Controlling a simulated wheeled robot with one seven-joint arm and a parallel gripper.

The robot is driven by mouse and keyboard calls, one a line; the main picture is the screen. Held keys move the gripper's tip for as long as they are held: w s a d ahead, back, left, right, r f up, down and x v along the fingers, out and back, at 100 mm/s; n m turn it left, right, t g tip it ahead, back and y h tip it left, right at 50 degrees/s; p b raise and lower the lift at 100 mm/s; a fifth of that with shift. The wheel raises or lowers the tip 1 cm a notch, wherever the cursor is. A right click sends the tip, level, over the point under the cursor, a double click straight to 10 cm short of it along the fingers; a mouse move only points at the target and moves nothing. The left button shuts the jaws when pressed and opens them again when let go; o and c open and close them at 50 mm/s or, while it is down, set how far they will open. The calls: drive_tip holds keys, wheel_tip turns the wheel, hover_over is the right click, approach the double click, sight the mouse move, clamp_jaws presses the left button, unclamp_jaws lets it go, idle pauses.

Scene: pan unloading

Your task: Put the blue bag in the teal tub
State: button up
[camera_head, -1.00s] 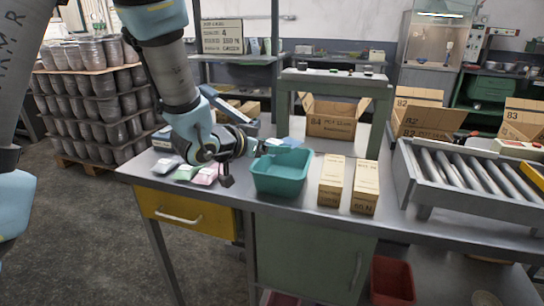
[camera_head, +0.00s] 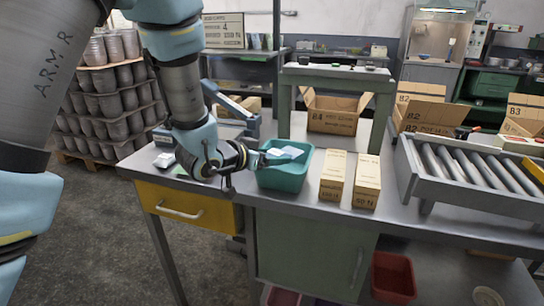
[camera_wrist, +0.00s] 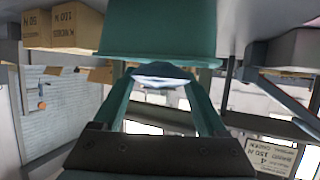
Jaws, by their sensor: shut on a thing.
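The teal tub (camera_head: 282,180) stands upright on the grey workbench; its outer wall also shows at the top of the wrist view (camera_wrist: 158,38). My gripper (camera_head: 280,156) reaches in from the left, at about the height of the tub's rim. It is shut on the pale blue bag (camera_head: 291,151), which appears over the tub's opening. The wrist view shows the bag (camera_wrist: 163,78) pinched between my two fingertips. I cannot tell whether the bag touches the tub. The tub's inside is mostly hidden.
Two upright cartons (camera_head: 333,176) stand close right of the tub, with a roller conveyor (camera_head: 470,175) beyond. A small packet (camera_head: 166,160) lies left of my arm. An open box (camera_head: 333,120) sits behind under a raised shelf.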

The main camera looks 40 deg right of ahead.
drive_tip(key=o, duration=1.4)
drive_tip(key=shift+r+p, duration=0.55)
drive_tip(key=shift+p, duration=0.15)
drive_tip(key=shift+b+v, duration=3.95)
drive_tip(key=shift+v, duration=2.1)
drive_tip(key=shift+w, duration=0.1)
